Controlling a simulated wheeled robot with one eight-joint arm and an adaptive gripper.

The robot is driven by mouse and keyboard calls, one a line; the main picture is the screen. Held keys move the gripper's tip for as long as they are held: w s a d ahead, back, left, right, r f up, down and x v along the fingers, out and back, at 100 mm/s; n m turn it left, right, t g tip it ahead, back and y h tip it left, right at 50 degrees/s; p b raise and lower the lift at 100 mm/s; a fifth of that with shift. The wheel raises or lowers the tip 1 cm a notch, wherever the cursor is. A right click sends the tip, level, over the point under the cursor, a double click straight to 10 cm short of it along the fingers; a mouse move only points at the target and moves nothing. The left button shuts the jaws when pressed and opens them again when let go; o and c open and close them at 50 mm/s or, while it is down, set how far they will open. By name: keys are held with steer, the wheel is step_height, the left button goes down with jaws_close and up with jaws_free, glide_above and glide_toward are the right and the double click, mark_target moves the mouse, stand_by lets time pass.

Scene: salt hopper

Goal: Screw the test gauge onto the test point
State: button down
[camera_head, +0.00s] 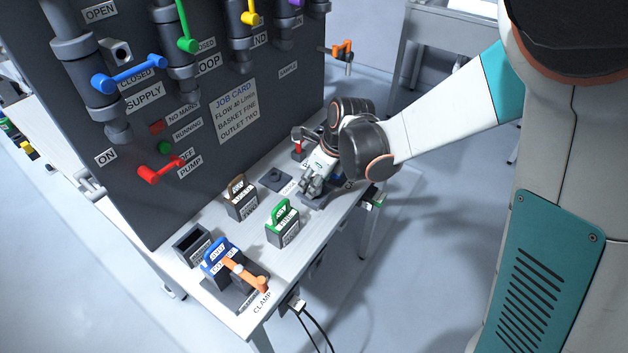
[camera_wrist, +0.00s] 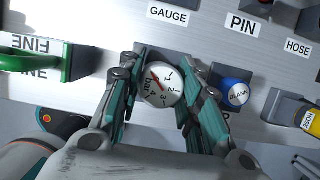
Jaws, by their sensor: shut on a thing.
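The test gauge (camera_wrist: 160,85) is a small round white dial with a red needle and the word bar. In the wrist view it sits face-on between the teal fingers of my gripper (camera_wrist: 163,92), which press on it from both sides. A dark block lies behind the gauge; whether the gauge touches it is hidden. In the head view my gripper (camera_head: 313,187) is low over the bench's front right part, and the gauge cannot be made out there. I cannot clearly identify the test point; fingers and gauge cover the area below the dial.
A blue knob marked BLANK (camera_wrist: 235,92) stands close to the right finger. A green-handled FINE basket (camera_wrist: 66,55) is at left, also seen in the head view (camera_head: 283,225). A yellow-tagged hose part (camera_wrist: 307,119) is at right. The dark panel (camera_head: 225,75) rises behind the bench.

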steer(key=shift+m+t+h, duration=0.5)
steer(key=shift+m, duration=1.5)
steer(key=c, duration=1.1)
jaws_free()
steer(key=shift+o, duration=0.2)
steer(key=v, duration=1.2)
steer(key=shift+s, duration=0.1)
steer(key=shift+c, duration=0.2)
